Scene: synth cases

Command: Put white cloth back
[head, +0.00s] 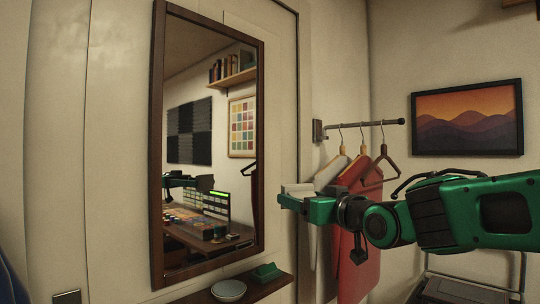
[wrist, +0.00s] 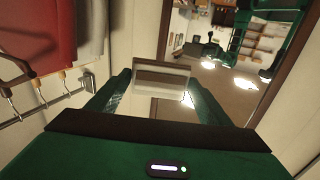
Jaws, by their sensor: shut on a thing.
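My gripper (head: 292,199) is in front of the wall, between the tall mirror and the hanging clothes. It is shut on the white cloth (head: 298,187), a small pale folded piece at its tip. In the wrist view the cloth (wrist: 162,72) shows as a flat pale block with a darker band, between the two green fingers of my gripper (wrist: 157,84). The cloth is held up, clear of the shelf below. Its far side is hidden.
A dark-framed mirror (head: 158,150) hangs at left. A narrow wooden shelf (head: 195,297) below it bears a pale dish (head: 228,291) and a green item (head: 265,272). A wall rail (head: 365,123) with hangers and clothes, including a red garment (head: 362,265), is close behind my arm.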

